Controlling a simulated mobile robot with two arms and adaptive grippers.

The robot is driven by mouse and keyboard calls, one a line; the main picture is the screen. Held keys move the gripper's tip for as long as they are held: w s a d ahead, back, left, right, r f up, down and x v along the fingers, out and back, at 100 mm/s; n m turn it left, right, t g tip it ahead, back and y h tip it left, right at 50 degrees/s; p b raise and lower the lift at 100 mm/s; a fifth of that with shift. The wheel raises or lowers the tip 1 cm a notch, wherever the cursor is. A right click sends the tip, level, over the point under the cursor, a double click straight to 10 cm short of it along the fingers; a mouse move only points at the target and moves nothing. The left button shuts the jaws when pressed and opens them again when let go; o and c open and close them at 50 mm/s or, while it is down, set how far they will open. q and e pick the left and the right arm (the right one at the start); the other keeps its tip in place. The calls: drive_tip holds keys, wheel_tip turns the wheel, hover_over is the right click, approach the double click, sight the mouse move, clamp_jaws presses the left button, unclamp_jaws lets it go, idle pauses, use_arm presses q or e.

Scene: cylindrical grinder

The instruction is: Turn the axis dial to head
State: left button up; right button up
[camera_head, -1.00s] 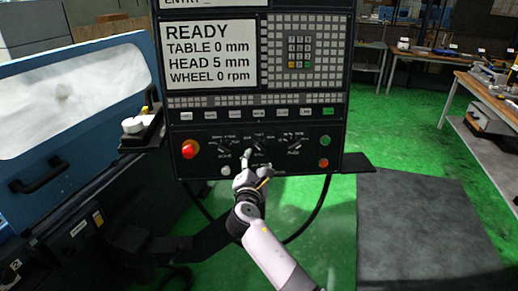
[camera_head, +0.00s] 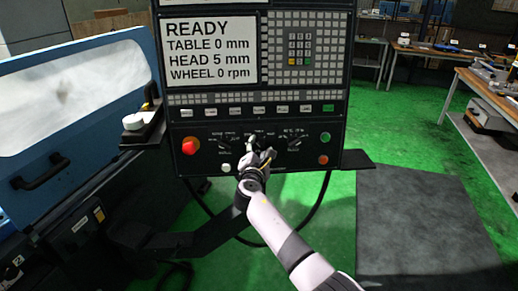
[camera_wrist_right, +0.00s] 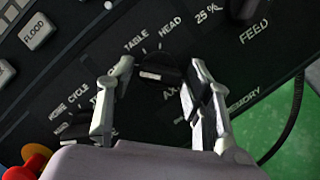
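The axis dial (camera_wrist_right: 160,72) is a black knob with a white mark on the control panel, below the printed words TABLE and HEAD. In the right wrist view its mark lies toward the left; I cannot tell clearly which word it selects. My right gripper (camera_wrist_right: 162,64) is open, with one finger on each side of the dial. A gap shows at the left finger; contact at the right finger is unclear. In the head view the right gripper (camera_head: 260,149) is in front of the panel and partly hides the dial. My left gripper is not in view.
The panel screen (camera_head: 212,50) reads READY, TABLE 0 mm, HEAD 5 mm, WHEEL 0 rpm. A mode dial (camera_head: 229,143) and a feed dial (camera_head: 293,143) flank the axis dial. A red emergency button (camera_head: 190,146) is at the panel's left. Green floor lies beyond.

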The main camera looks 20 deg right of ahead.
drive_tip(key=c, duration=0.9)
drive_tip(key=shift+f, duration=0.1)
drive_tip(key=m+b, duration=0.2)
drive_tip(key=m, duration=0.1)
drive_tip(key=shift+g, duration=0.4)
drive_tip(key=m+g+b, duration=0.1)
drive_tip(key=m, duration=0.2)
drive_tip(key=shift+a+m+b, duration=0.1)
drive_tip(key=shift+m+b, duration=0.2)
drive_tip(key=shift+m, duration=0.1)
drive_tip(key=m+g, duration=0.1)
drive_tip(key=m, duration=0.3)
drive_tip(key=shift+r+b, duration=0.2)
drive_tip(key=shift+b, duration=0.2)
drive_tip(key=shift+m+g+y, duration=0.5)
drive_tip(key=shift+m+y, duration=0.2)
drive_tip(key=shift+m, duration=1.7)
